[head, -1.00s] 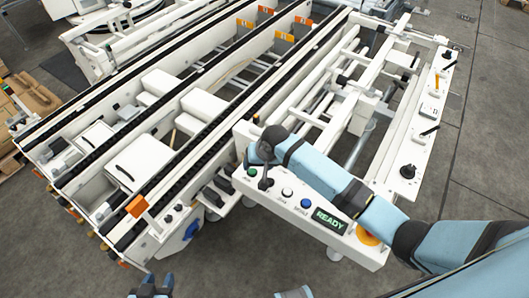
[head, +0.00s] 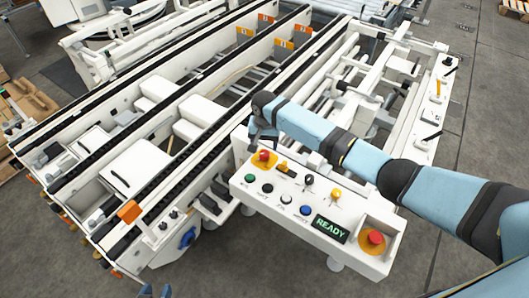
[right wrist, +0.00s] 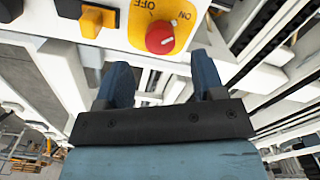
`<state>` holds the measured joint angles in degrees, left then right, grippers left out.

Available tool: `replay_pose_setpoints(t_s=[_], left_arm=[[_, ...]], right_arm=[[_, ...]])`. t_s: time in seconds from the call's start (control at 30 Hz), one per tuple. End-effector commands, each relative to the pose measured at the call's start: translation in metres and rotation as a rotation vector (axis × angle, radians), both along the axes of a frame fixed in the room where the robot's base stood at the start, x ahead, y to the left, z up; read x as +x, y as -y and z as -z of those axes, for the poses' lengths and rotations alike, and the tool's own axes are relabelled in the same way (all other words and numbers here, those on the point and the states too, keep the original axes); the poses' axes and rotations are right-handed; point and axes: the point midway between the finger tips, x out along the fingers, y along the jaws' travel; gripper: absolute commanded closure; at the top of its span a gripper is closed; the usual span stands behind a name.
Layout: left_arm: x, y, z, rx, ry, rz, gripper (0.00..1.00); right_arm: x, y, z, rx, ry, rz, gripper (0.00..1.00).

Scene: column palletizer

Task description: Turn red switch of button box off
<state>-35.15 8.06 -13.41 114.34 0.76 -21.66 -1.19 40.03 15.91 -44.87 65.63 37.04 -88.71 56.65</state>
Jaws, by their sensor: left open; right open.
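The white button box (head: 330,225) stands in front of the conveyors. Its red switch (head: 263,156) is at the far left corner, on a yellow plate. In the right wrist view the red knob (right wrist: 160,37) sits beside OFF and ON lettering; which one it points at I cannot tell. My right gripper (head: 263,134) is just behind the switch, fingers down. The right wrist view shows its two blue fingers (right wrist: 164,82) apart and empty, with the knob beyond their tips.
A yellow-handled switch (head: 284,168) sits right of the red one. Several buttons, a green READY display (head: 331,228) and a red emergency stop (head: 376,237) are on the panel. White conveyor rails (head: 110,135) lie behind and left. Open floor (head: 230,270) is in front.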

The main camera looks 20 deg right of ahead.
Motion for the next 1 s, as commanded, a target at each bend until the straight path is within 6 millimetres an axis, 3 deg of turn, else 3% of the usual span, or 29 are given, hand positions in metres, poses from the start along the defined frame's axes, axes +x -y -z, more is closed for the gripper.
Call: replay_pose_setpoints(t_s=[0.1, 0.3, 0.67, 0.9, 1.0], left_arm=[[0.0, 0.001, 0.002, -0.001, 0.0, 0.0, 0.57], [-0.001, 0.001, 0.005, -0.001, -0.002, 0.0, 0.57], [-0.001, 0.001, 0.006, -0.001, -0.003, 0.0, 0.57], [-0.001, 0.001, 0.006, -0.001, -0.004, 0.0, 0.57], [-0.001, 0.001, 0.005, -0.002, -0.003, 0.0, 0.57]], right_arm=[[0.0, 0.0, 0.023, -0.001, -0.003, 0.001, 0.37], [0.0, 0.0, 0.045, 0.0, -0.001, 0.0, 0.37], [0.0, 0.0, 0.051, 0.0, 0.001, -0.001, 0.37], [0.0, 0.0, 0.05, 0.001, 0.0, -0.001, 0.87], [0.0, 0.0, 0.05, 0.001, 0.0, -0.001, 0.86]])
